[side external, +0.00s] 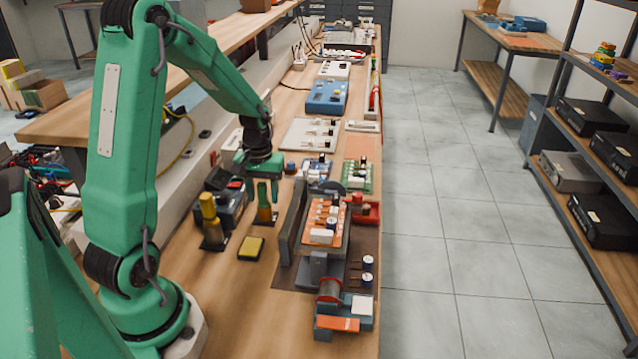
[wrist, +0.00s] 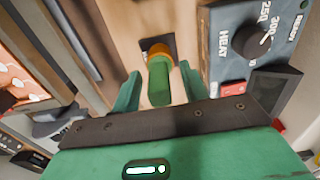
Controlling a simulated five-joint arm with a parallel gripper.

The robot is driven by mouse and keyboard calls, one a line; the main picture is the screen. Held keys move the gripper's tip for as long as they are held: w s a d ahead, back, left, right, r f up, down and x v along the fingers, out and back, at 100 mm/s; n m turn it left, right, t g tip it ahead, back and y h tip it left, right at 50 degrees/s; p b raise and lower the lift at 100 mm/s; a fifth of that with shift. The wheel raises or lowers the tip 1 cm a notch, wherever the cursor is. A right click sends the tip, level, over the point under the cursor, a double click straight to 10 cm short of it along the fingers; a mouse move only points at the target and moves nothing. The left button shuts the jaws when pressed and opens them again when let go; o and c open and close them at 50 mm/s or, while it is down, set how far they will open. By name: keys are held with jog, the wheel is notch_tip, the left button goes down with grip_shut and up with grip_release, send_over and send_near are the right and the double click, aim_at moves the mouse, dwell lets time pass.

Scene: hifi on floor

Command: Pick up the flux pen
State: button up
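A stubby green upright thing with an orange-brown collar, which looks like the flux pen (wrist: 160,82), stands on a small dark base in the wrist view. In the side view the flux pen (side external: 264,213) is below my gripper (side external: 263,180), and its upper part is hard to tell from the green fingers. In the wrist view my gripper (wrist: 159,80) is open, with one green finger on each side of the pen. Wood shows between each finger and the pen, so neither finger visibly touches it.
A blue-grey heat station (wrist: 240,50) with a dial stands close to the right finger. A yellow-topped upright piece (side external: 209,212) and a yellow sponge (side external: 251,248) are nearby. A board holder (side external: 286,232) with an orange circuit board (side external: 330,222) stands to the right.

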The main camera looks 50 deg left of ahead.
aim_at(262, 184)
jog(key=c, duration=0.9)
jog(key=shift+o, duration=0.2)
jog(key=shift+r, duration=0.1)
jog(key=shift+r, duration=0.9)
notch_tip(262, 184, up, 2)
jog(key=shift+d+r, duration=0.1)
jog(key=shift+r, duration=0.15)
jog(key=d+r, duration=0.6)
jog(key=d, duration=0.5)
jog(key=shift+s+d+r, duration=0.15)
jog(key=shift+d+r, duration=0.1)
jog(key=w+d+r, duration=0.2)
jog(key=d, duration=0.6)
jog(key=shift+r, duration=0.3)
